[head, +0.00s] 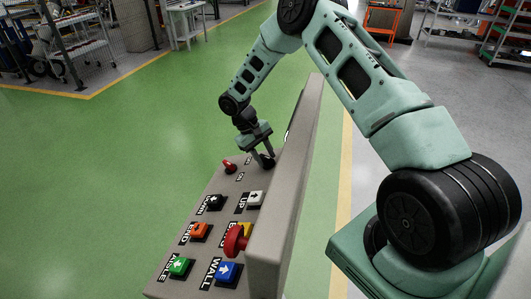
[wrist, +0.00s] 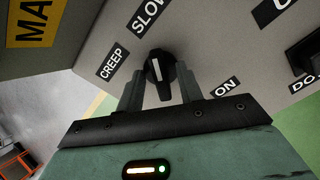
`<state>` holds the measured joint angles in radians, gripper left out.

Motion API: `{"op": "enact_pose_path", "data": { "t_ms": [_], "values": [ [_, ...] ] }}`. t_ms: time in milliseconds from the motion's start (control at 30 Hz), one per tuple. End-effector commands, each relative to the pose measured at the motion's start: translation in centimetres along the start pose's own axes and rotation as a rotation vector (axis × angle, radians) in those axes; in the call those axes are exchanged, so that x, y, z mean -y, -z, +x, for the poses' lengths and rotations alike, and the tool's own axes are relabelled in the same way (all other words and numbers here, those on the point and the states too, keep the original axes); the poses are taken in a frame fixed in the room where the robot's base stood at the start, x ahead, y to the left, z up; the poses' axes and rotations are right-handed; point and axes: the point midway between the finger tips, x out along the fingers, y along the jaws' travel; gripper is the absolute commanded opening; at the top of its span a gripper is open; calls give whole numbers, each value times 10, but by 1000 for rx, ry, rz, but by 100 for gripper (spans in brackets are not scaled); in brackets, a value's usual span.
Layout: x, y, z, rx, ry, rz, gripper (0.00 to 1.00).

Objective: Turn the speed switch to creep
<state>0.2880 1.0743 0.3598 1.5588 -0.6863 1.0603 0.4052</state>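The speed switch (wrist: 159,74) is a black rotary knob with a white pointer line on a grey panel. In the wrist view its line stands nearly upright in the picture, between the "CREEP" label (wrist: 112,62) at left and the "SLOW" label (wrist: 148,14) above. My gripper (wrist: 161,88) is at the knob, with one finger on each side of it. The fingers are apart, with narrow gaps seeming to show beside the knob. In the head view my gripper (head: 262,156) reaches down to the panel's far end, partly hiding the knob.
The grey control panel (head: 218,182) carries a red toggle (head: 229,166), several coloured push buttons and a red mushroom button (head: 237,239). A tall grey side plate (head: 290,190) rises along its right edge. Green floor lies open to the left.

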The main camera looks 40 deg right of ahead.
Motion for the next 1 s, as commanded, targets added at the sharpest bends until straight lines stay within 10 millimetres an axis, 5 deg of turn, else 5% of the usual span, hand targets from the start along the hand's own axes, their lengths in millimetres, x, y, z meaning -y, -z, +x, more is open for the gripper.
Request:
{"op": "enact_pose_path", "data": {
  "t_ms": [400,567,1000],
  "values": [
    [0,0,11,0,0,0,36],
    [0,0,11,0,0,0,0],
    [0,1,11,-2,-4,-58,0]
  ]
}}
